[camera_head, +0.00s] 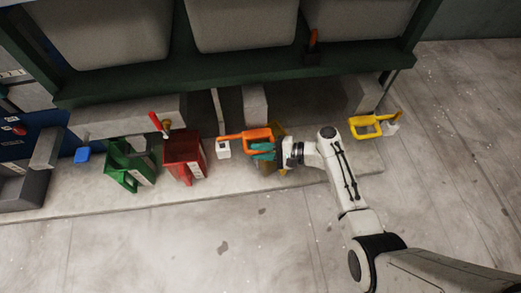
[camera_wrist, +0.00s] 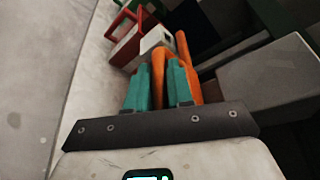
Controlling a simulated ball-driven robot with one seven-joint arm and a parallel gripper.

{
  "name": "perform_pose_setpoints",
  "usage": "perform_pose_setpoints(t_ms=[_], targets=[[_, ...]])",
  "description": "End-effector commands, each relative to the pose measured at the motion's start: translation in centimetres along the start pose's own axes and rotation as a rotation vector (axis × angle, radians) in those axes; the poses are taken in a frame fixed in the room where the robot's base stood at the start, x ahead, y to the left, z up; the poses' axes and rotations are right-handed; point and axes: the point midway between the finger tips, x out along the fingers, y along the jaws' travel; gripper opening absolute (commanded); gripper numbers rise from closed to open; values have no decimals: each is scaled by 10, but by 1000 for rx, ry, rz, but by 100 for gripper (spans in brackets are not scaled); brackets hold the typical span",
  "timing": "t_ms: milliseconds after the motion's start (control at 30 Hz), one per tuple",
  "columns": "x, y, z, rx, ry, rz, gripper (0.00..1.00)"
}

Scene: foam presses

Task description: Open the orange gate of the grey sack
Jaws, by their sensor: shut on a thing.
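The orange gate (camera_head: 245,135) is a looped handle low in front of the dark green frame, with a small white block (camera_head: 223,149) at its left end. My gripper (camera_head: 264,152) has teal fingers and is shut on the right end of the orange gate. In the wrist view the teal fingers (camera_wrist: 158,88) sit on the orange gate (camera_wrist: 184,52), and part of its loop is hidden between and behind them. Grey sacks (camera_head: 245,22) rest in the frame above; which one the gate belongs to I cannot tell.
A red box (camera_head: 184,156) and a green box (camera_head: 128,168) stand left of the gate. A yellow-handled gate (camera_head: 368,126) is at the right. A yellow thing is partly hidden behind my gripper. The dark green frame (camera_head: 220,65) overhangs. The floor in front is clear.

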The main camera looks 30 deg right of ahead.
Motion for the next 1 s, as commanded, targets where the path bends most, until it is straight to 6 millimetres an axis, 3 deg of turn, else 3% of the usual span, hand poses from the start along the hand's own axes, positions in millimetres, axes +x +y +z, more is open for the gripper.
perform_pose_setpoints(t_ms=[333, 700, 1000], targets=[[-1, 1, 1, 1, 0, 1, 0], [-15, 24, 36, 4, 0, 3, 0], [-15, 28, 37, 1, 0, 1, 0]])
